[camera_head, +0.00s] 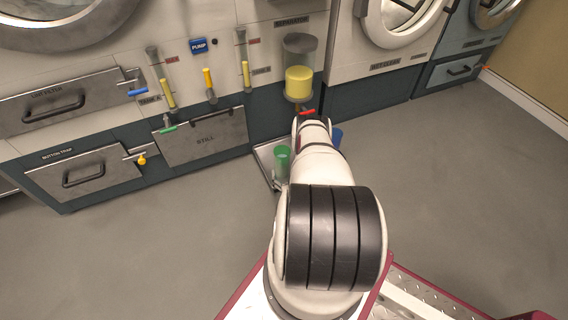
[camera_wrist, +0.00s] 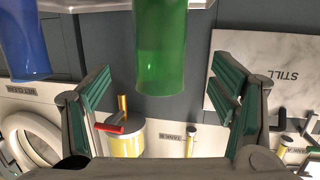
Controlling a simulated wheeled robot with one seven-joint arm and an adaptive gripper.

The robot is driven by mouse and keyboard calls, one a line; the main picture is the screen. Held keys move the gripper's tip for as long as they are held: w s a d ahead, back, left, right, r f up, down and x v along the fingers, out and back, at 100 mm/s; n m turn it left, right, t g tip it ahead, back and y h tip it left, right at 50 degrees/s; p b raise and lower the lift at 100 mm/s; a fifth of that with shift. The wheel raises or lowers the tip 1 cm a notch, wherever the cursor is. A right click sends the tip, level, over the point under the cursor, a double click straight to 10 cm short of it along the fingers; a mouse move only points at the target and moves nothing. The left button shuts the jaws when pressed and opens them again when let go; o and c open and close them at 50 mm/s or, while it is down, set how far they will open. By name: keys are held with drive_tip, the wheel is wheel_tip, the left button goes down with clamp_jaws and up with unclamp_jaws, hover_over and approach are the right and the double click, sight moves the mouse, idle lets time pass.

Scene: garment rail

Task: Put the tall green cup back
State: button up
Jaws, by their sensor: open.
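The green cup (camera_head: 282,160) stands on a light metal tray (camera_head: 262,152) on the floor, left of my arm in the head view. It also shows in the wrist view (camera_wrist: 160,45), where the picture is upside down, at top centre and partly cut off. My gripper (camera_wrist: 160,68) is open, its two dark green-padded fingers apart with the green cup in line with the gap between them. I see no contact with the cup. In the head view my arm hides the gripper.
A blue cup (camera_head: 337,137) stands right of my arm and also shows in the wrist view (camera_wrist: 22,42) at left. Behind the tray, the machine front carries a red-handled valve (camera_head: 306,112) under the yellow separator (camera_head: 299,82) and the STILL panel (camera_head: 203,138). Floor at right is clear.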

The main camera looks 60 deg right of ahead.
drive_tip(key=v, duration=0.2)
drive_tip(key=shift+s+a+p, duration=0.2)
drive_tip(key=shift+p, duration=0.1)
idle(0.4)
